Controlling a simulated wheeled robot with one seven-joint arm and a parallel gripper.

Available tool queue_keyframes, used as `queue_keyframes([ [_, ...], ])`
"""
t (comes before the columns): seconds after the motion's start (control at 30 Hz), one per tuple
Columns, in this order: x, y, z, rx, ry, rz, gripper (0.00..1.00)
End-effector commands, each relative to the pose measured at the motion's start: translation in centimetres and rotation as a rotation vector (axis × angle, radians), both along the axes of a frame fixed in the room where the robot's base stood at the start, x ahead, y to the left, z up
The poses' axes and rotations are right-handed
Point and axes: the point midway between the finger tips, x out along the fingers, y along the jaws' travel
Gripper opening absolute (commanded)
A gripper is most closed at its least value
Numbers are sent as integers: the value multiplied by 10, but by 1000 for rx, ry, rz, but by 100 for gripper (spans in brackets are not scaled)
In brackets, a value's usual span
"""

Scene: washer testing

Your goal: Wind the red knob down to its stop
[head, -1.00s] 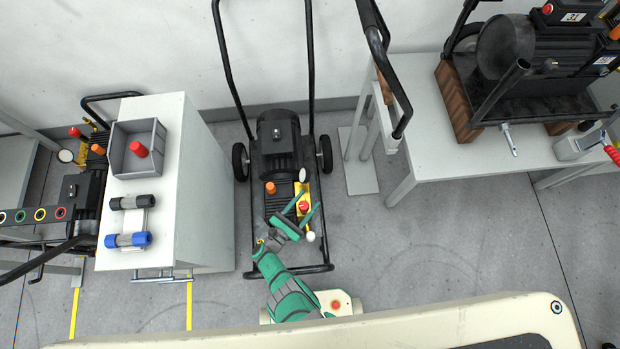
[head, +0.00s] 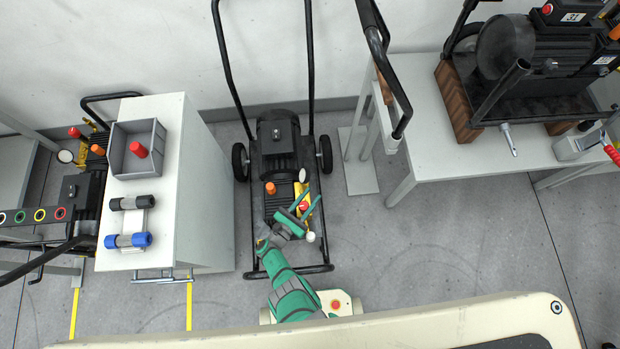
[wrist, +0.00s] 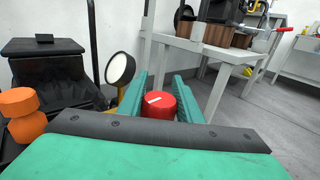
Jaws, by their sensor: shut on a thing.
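The red knob (wrist: 159,104) sits between the two green fingers of my gripper (wrist: 172,92) in the wrist view. It has a white pointer mark on its top. In the head view the knob (head: 304,207) is on the yellow part of the black wheeled washer (head: 282,165), partly covered by my gripper (head: 301,206). My gripper is shut on the knob, with a finger on either side. The knob's lower part is hidden behind my gripper's palm.
An orange knob (head: 270,188) and a round white-faced gauge (wrist: 120,68) are close to my gripper. A white cabinet (head: 190,200) with a grey bin (head: 119,163) stands on the left. A table (head: 440,150) with another machine stands on the right.

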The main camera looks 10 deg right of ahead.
Motion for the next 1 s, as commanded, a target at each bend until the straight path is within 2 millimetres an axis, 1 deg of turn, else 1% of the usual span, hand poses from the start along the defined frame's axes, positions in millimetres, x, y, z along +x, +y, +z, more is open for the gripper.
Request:
queue_keyframes([
  [0.17, 0, 0, 0, 0, 0, 69, 9],
  [0.7, 6, 13, 0, -3, 1, 409, 9],
  [1.0, 7, 16, 0, -1, 1, 495, 9],
])
